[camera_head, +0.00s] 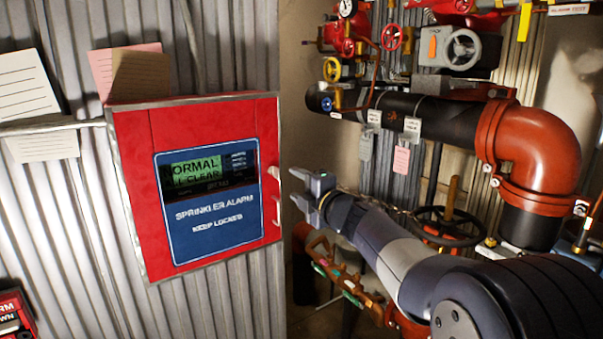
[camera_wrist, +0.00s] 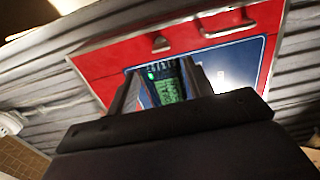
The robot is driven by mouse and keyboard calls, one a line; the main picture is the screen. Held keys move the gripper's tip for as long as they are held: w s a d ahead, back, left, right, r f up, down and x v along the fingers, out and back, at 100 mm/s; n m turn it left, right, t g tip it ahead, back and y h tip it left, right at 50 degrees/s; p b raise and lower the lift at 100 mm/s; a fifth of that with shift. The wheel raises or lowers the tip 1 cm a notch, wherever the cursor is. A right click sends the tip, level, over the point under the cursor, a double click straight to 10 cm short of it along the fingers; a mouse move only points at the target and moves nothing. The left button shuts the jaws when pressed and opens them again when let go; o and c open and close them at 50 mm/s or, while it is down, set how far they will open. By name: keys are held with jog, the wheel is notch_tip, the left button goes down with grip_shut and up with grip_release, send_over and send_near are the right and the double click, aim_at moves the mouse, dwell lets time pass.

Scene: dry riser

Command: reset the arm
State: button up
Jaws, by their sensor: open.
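My gripper (camera_head: 308,190) is open and empty, in front of and to the right of a red sprinkler alarm panel (camera_head: 130,185) on the corrugated wall. The panel's door looks closed, with a blue plate (camera_head: 215,232) and a green display (camera_head: 195,170) reading "NORMAL" and "ALL CLEAR". A handle (camera_head: 277,174) stands at its right edge, just left of my fingers; I cannot tell the exact gap. In the wrist view the red panel (camera_wrist: 105,60) and its green display (camera_wrist: 170,90) show beyond my gripper (camera_wrist: 160,85).
A dark handwheel (camera_head: 445,225) lies behind my arm. Paper notes (camera_head: 45,147) are on the wall at left. A red box (camera_head: 15,315) is at lower left.

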aim_at(279, 175)
jog(key=p+x, duration=0.1)
jog(key=x, duration=0.8)
jog(key=shift+p, duration=0.35)
jog(key=shift+w+m+p, duration=0.1)
jog(key=shift+m+p, duration=0.2)
jog(key=shift+m, duration=0.1)
jog(key=shift+r+m+p, duration=0.15)
jog(key=shift+m+p, duration=0.45)
jog(key=shift+m, duration=0.6)
jog(key=m+p, duration=0.3)
jog(key=m, duration=0.3)
jog(key=m+p, duration=0.3)
jog(key=m, duration=0.2)
jog(key=shift+m, duration=0.3)
jog(key=shift+m+p, duration=1.2)
jog(key=shift+m, duration=0.5)
